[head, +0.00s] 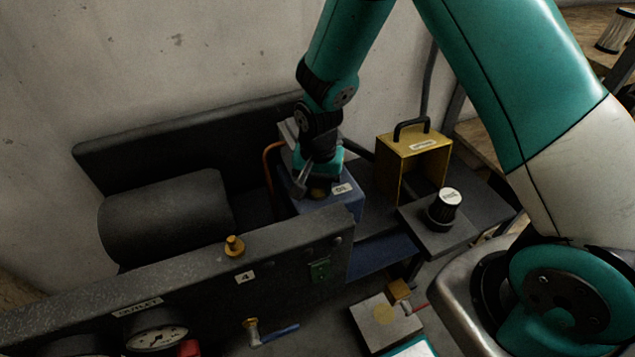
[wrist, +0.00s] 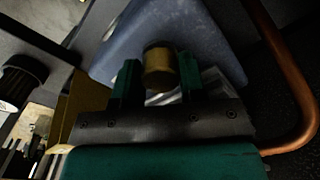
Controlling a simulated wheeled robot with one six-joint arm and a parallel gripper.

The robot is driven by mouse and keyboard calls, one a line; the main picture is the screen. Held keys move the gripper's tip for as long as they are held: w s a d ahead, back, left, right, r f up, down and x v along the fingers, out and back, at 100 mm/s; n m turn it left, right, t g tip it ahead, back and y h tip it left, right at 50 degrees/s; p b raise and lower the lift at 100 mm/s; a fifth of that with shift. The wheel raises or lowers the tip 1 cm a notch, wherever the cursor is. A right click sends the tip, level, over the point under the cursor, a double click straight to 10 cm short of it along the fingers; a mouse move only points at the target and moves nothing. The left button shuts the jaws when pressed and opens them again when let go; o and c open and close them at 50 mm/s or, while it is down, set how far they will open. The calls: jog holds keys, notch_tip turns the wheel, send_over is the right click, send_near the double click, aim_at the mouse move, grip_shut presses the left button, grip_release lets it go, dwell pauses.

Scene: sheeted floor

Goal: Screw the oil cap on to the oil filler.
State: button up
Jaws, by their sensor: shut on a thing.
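The oil cap is a brass-coloured round piece (wrist: 158,76) between the two green fingers of my gripper (wrist: 157,66) in the wrist view. My gripper is shut on it. In the head view the cap (head: 319,192) shows as a small dark gold spot below my gripper (head: 312,184), at the top of the blue housing (head: 318,207) with the "OIL" label. The blue housing (wrist: 195,30) lies right behind the cap in the wrist view. The oil filler is hidden by the cap and gripper, so I cannot tell whether the cap is seated on it.
A copper pipe (wrist: 292,70) curves beside the housing. A yellow box with a black handle (head: 413,165) and a black knob (head: 443,208) stand to the right. A dark cylinder (head: 165,217) lies left. A grey beam (head: 200,270) with a brass fitting (head: 234,246) runs in front.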

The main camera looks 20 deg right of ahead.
jog(key=m+p, duration=0.1)
jog(key=m, duration=0.3)
jog(key=shift+r+m, duration=0.1)
jog(key=shift+m, duration=0.3)
jog(key=m+p, duration=0.1)
jog(key=m, duration=0.4)
jog(key=m+p, duration=0.1)
jog(key=m, duration=0.8)
jog(key=shift+m+p, duration=0.3)
jog(key=shift+p, duration=0.1)
jog(key=o, duration=1)
jog(key=shift+s, duration=0.1)
jog(key=shift+c, duration=0.7)
